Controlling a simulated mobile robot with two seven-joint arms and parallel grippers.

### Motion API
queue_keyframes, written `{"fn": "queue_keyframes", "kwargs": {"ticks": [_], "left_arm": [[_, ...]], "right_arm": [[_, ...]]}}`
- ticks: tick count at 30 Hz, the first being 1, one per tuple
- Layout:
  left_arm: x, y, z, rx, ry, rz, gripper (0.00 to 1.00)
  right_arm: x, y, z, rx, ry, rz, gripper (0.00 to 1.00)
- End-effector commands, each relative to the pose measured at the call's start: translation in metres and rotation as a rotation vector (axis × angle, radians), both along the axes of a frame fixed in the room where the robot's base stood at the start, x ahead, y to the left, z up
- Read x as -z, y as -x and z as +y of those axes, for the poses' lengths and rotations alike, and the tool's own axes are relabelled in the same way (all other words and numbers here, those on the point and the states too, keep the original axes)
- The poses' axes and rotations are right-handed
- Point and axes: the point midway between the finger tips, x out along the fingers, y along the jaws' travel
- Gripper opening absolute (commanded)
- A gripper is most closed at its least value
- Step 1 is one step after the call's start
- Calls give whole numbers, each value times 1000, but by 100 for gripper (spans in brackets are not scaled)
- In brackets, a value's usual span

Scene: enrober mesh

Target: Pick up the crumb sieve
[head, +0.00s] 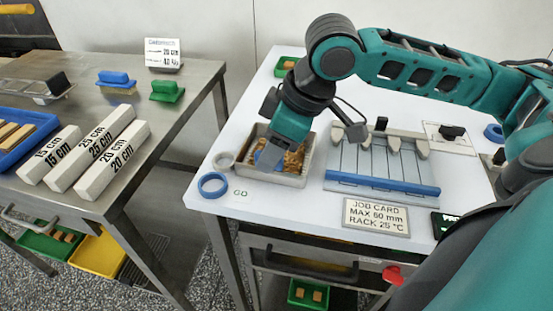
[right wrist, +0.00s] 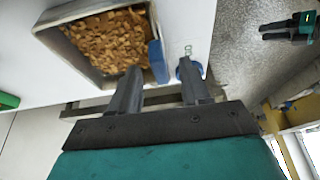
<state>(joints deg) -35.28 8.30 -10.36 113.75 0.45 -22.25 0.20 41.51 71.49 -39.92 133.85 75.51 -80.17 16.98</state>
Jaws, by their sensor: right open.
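A grey, open-topped tray (head: 290,180) full of brown crumbs stands at the white table's left end; it also shows in the right wrist view (right wrist: 88,12). A blue, tab-like part (right wrist: 156,62) stands at the tray's edge; it looks like the crumb sieve's handle, but I cannot make out the mesh. My right gripper (head: 267,160) points down over the tray and hides part of it. In the right wrist view its open fingers (right wrist: 160,76) lie on either side of the blue part, contact unclear. My left gripper seems to show small at the wrist view's upper right (right wrist: 285,30).
A steel table (head: 150,190) with white blocks stands at left, across a gap.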

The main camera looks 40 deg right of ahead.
Motion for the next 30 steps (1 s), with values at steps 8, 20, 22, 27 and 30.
{"fn": "queue_keyframes", "kwargs": {"ticks": [8, 20, 22, 27, 30], "left_arm": [[-2, -5, -3, 4, 7, -11, 43], [-2, -4, -3, 6, 7, -11, 43], [-1, -4, -3, 6, 6, -10, 43], [1, -3, -3, 6, 5, -6, 43], [2, -2, -3, 6, 5, -4, 43]], "right_arm": [[18, -6, 5, -1, 0, 0, 47], [17, -6, 5, -1, 0, 0, 22], [17, -6, 5, -1, 0, 0, 15], [17, -6, 5, -1, 0, 0, 0], [17, -6, 5, -1, 0, 0, 0]]}}
